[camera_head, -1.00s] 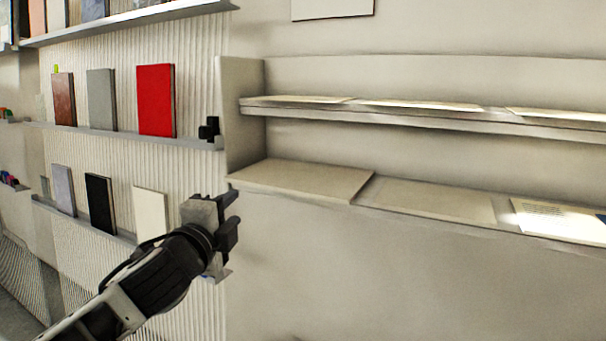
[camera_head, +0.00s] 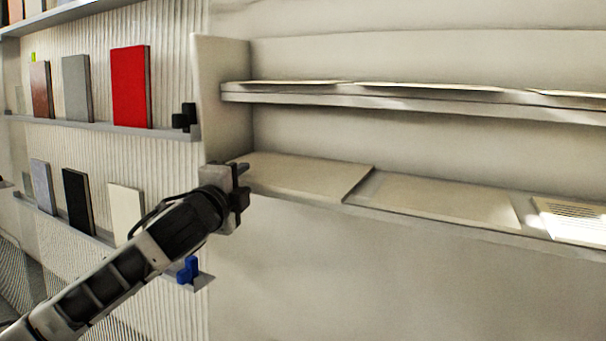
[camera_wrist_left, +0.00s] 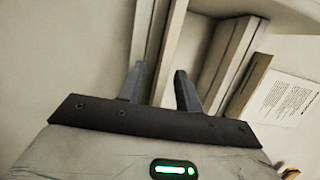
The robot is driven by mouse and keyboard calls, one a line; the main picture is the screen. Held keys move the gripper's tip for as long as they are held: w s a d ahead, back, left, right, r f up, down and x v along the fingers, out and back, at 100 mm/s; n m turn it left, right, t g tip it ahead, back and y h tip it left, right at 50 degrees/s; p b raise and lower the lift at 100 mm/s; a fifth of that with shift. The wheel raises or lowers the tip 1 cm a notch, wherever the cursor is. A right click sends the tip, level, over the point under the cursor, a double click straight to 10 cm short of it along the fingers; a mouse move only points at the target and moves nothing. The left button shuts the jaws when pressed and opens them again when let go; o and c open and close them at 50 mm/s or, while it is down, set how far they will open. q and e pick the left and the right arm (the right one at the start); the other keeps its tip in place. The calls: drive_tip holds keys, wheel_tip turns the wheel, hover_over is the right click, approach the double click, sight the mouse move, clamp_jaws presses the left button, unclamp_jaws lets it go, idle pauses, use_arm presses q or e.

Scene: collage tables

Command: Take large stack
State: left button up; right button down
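A wide, flat beige stack (camera_head: 305,174) lies at the left end of the lower shelf and looks thicker than the flat stack (camera_head: 440,199) to its right. A printed sheet (camera_head: 575,217) lies further right; a printed sheet also shows at the right of the left wrist view (camera_wrist_left: 285,98). My left gripper (camera_head: 245,184) is at the left front corner of the thicker stack, and covers part of it. My right gripper is out of view.
An upper shelf (camera_head: 420,99) with thin sheets runs above the stacks. A side panel (camera_head: 222,100) closes the shelf's left end. Upright books, one of them red (camera_head: 130,87), stand on wall ledges at left. A blue object (camera_head: 188,270) sits on a low ledge under my arm.

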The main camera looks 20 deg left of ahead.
use_arm(q)
drive_tip(key=shift+w+a, duration=0.1)
drive_tip(key=shift+w, duration=0.5)
clamp_jaws()
drive_tip(key=shift+r, duration=0.15)
drive_tip(key=shift+r, duration=0.15)
